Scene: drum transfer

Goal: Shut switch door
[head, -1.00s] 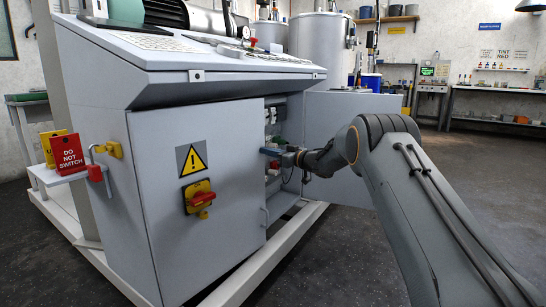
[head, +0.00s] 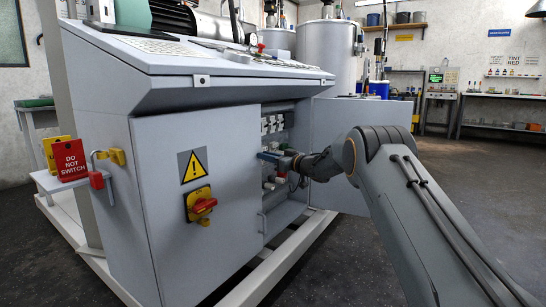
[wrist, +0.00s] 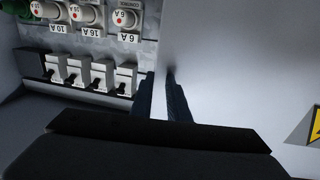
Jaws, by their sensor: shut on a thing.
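The switch door (head: 170,240) is the grey cabinet door with a yellow warning triangle and a red-and-yellow rotary switch (head: 201,204). It stands on the left of the cabinet opening. Its free right edge is beside the exposed interior. My gripper (head: 268,157) is at that edge, at mid-height. In the wrist view my gripper (wrist: 161,92) has one dark finger on each side of the door edge, shut on it. The door's face (wrist: 235,70) fills the right of that view, with part of the triangle at the far right.
Breakers and fuses (wrist: 90,70) are inside the cabinet, close to my fingers. A second grey door (head: 365,115) stands open on the right. A red padlock (head: 96,180) and a "do not switch" tag (head: 69,160) are at the left. Open floor (head: 470,190) lies right.

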